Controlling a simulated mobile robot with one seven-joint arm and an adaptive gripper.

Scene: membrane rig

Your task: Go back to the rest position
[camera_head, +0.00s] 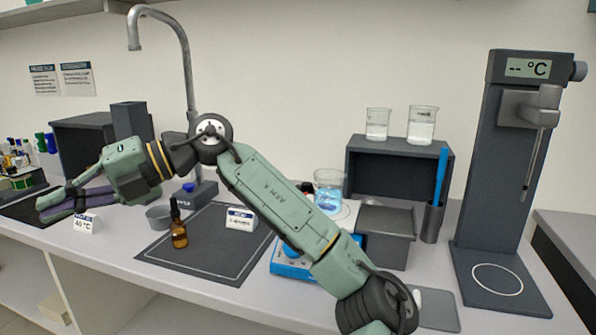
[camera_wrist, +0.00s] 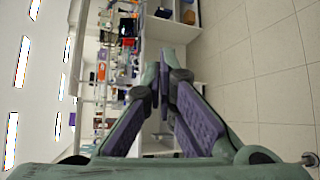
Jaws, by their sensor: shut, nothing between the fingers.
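My gripper (camera_head: 66,204) is at the far left end of my green arm in the head view, above the bench's left part near the 40 °C label card. It points left, and its purple-padded fingers are close together with nothing between them. The fingers also show in the wrist view (camera_wrist: 172,95), pointing away toward a distant shelf, with no object at the tips. My arm stretches across the middle of the head view and hides part of the bench behind it.
A brown dropper bottle (camera_head: 179,228) stands on a dark mat (camera_head: 205,262) below my forearm. A beaker (camera_head: 329,192) of blue liquid stands behind my arm. Two beakers sit on a dark shelf (camera_head: 398,165). A thermometer stand (camera_head: 500,180) rises at right. The 40 °C card (camera_head: 87,223) is near my gripper.

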